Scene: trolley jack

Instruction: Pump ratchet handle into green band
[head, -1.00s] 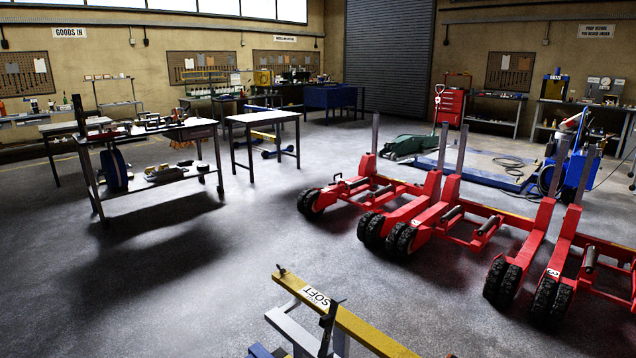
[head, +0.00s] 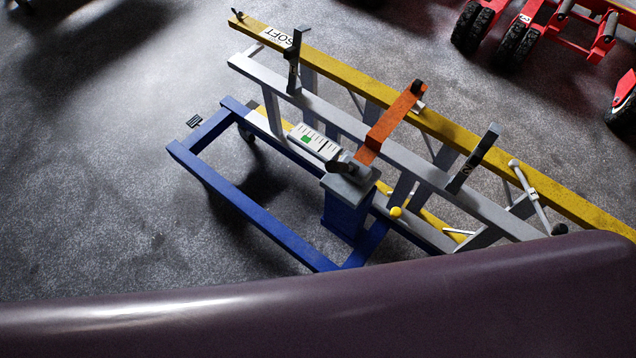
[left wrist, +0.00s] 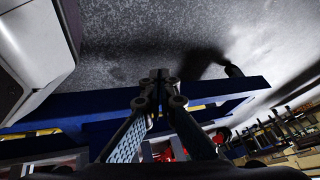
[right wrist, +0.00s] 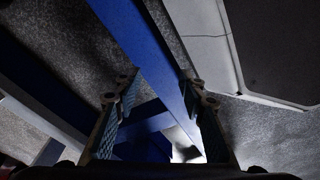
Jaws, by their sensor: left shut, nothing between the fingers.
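The jack stands in the middle of the head view, with a blue base frame (head: 255,205) and a blue post topped by a grey block (head: 348,183). A white scale plate (head: 325,150) with a green band (head: 306,139) sits beside the block. An orange bar (head: 390,128) slants up from there across the grey beam; I cannot tell whether it is the ratchet handle. A white rod (head: 530,197) leans farther right. My left gripper (left wrist: 159,88) is shut and empty before a blue beam. My right gripper (right wrist: 163,88) is open, with a blue beam showing between its fingers; contact is unclear.
A long yellow beam marked SOFT (head: 345,75) and a parallel grey beam (head: 345,122) run across the jack, with dark upright brackets. Red wheeled stands (head: 550,35) are at the top right. Floor is clear at left. My own purple-brown body part covers the bottom.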

